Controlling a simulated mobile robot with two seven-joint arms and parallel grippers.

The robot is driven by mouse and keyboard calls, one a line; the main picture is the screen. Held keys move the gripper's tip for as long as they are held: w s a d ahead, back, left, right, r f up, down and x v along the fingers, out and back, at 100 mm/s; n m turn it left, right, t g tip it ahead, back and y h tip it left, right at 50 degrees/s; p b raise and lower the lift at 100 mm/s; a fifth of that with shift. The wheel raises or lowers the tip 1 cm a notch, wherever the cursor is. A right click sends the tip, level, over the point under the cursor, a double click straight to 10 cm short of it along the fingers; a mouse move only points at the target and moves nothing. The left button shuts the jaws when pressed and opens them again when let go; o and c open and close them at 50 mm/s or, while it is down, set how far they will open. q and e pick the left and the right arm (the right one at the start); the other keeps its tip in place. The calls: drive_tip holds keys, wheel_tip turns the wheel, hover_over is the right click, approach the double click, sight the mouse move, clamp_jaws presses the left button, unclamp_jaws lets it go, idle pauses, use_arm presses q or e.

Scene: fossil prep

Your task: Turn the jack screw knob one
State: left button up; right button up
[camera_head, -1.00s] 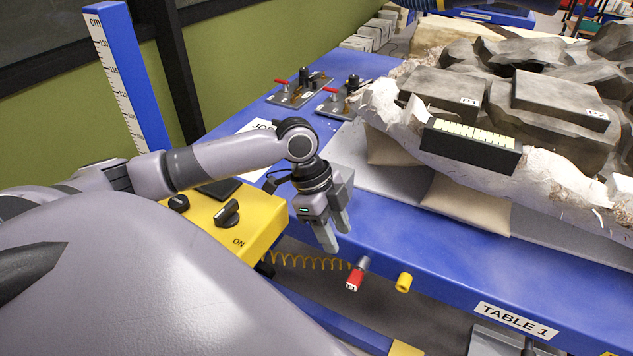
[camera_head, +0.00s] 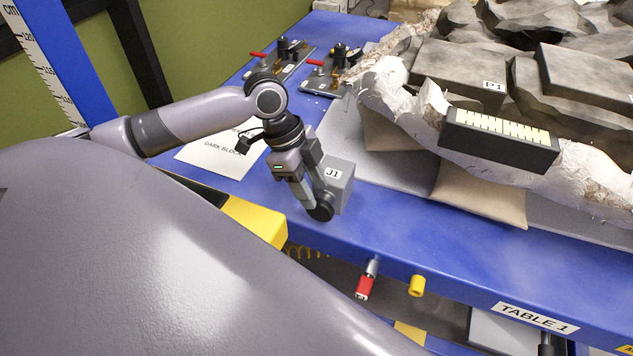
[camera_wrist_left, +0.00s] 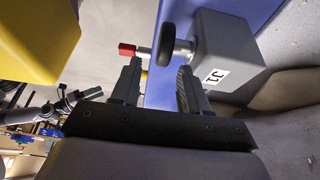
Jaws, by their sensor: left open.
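The jack (camera_head: 337,180) is a grey block labelled J1 on the blue table, close to its front edge. Its round black knob (camera_head: 320,212) faces the front edge. In the left wrist view the jack (camera_wrist_left: 228,57) is at the upper right, and the knob (camera_wrist_left: 166,44) shows edge-on on a short shaft. My left gripper (camera_head: 312,203) is open at the knob, fingers pointing down. In the left wrist view the knob lies just past the gap between the two fingertips (camera_wrist_left: 158,68); whether they touch it I cannot tell. My right gripper is not in view.
A red-tipped fitting (camera_head: 365,285) and a yellow one (camera_head: 416,285) stick out of the table's front edge. The plaster-jacketed fossil block (camera_head: 400,110) rests on beige cushions (camera_head: 480,187) to the right. A yellow box (camera_head: 255,220) stands left of the table. Red-handled fixtures (camera_head: 325,75) sit behind.

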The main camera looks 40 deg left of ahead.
sight(319, 201)
use_arm(q)
drive_tip(key=shift+w+a, duration=0.15)
drive_tip(key=shift+a, duration=0.1)
drive_tip(key=shift+x, duration=3.6)
clamp_jaws()
